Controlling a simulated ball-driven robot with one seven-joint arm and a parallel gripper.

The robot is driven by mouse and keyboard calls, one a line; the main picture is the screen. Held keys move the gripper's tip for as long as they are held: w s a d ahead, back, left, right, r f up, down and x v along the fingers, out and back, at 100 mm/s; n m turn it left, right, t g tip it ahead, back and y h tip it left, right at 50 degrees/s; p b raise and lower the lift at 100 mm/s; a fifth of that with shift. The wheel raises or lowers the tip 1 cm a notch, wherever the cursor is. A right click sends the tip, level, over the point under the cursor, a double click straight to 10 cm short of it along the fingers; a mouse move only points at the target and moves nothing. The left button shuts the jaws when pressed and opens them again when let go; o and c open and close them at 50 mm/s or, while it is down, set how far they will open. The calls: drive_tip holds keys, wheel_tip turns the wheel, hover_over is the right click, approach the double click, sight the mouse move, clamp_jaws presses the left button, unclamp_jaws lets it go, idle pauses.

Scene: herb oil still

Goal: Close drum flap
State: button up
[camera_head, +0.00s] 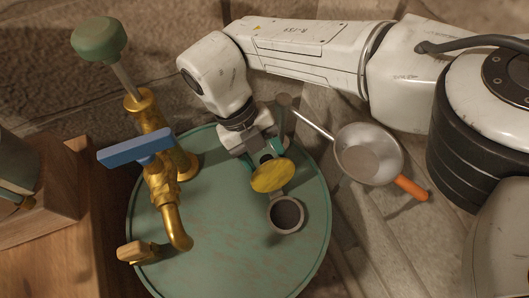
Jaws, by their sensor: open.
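The green drum (215,262) has a round, dark filling opening (286,214) with a pale rim on its top. The yellow oval drum flap (272,175) stands raised at the far side of this opening, so the opening is uncovered. My gripper (263,154) is right behind the flap, on the side away from the opening. Its teal fingers are spread apart, and the flap partly hides their tips. I cannot tell whether the fingers touch the flap.
Brass pipework (163,185) with a blue lever (136,147) and a green knob (98,39) rises at the drum's left. A metal pan (369,154) with an orange handle lies to the right. Wooden furniture (45,235) stands at the left, and a stone wall is behind.

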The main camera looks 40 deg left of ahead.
drive_tip(key=shift+c, duration=0.2)
clamp_jaws()
idle(0.3)
